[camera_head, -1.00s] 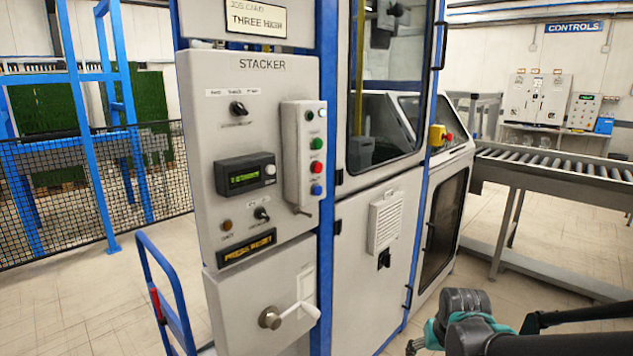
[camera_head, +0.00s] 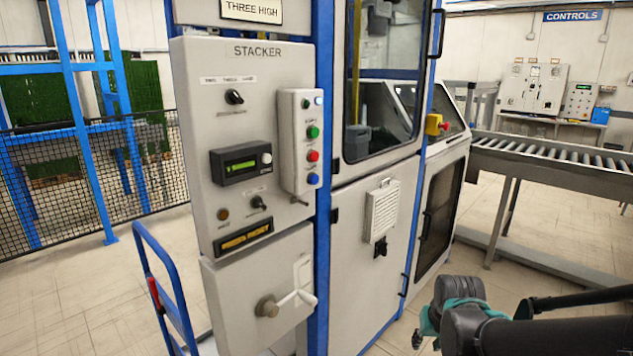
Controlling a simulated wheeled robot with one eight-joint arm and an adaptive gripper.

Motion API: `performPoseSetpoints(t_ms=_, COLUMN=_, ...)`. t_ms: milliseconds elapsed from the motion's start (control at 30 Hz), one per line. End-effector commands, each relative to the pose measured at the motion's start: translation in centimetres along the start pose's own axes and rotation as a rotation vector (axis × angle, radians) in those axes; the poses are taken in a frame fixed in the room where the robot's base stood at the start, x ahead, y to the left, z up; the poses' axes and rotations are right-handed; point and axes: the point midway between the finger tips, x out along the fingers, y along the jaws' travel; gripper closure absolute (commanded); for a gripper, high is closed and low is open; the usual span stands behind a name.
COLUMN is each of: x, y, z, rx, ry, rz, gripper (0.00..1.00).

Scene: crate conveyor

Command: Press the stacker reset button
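The grey STACKER panel (camera_head: 200,100) stands left of centre. A raised button box (camera_head: 291,150) on its right side carries a green button (camera_head: 313,132), a red button (camera_head: 313,156) and a blue button (camera_head: 313,179), with small lamps at the top. The labels beside the buttons are too small to read. A lit amber strip (camera_head: 243,237) low on the panel appears to read PRESS RESET. My gripper (camera_head: 424,328) is at the lower right, well below and right of the buttons and touching nothing visible. Its fingers are mostly hidden, so its opening does not show.
A blue hand-truck frame (camera_head: 165,270) stands at lower left, before a mesh fence (camera_head: 60,185). A roller conveyor (camera_head: 560,165) runs at right.

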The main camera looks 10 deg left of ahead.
Motion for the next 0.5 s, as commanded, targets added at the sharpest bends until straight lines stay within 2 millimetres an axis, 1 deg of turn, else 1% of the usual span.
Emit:
performPoseSetpoints(t_ms=33, x=0.00, y=0.00, z=0.00, rx=0.000, ry=0.000, rz=0.000, gripper=0.77)
performPoseSetpoints(t_ms=200, x=0.00, y=0.00, z=0.00, rx=0.000, ry=0.000, rz=0.000, gripper=0.98)
performPoseSetpoints(t_ms=233, x=0.00, y=0.00, z=0.00, rx=0.000, ry=0.000, rz=0.000, gripper=1.00)
performPoseSetpoints(t_ms=500, x=0.00, y=0.00, z=0.00, rx=0.000, ry=0.000, rz=0.000, gripper=1.00)
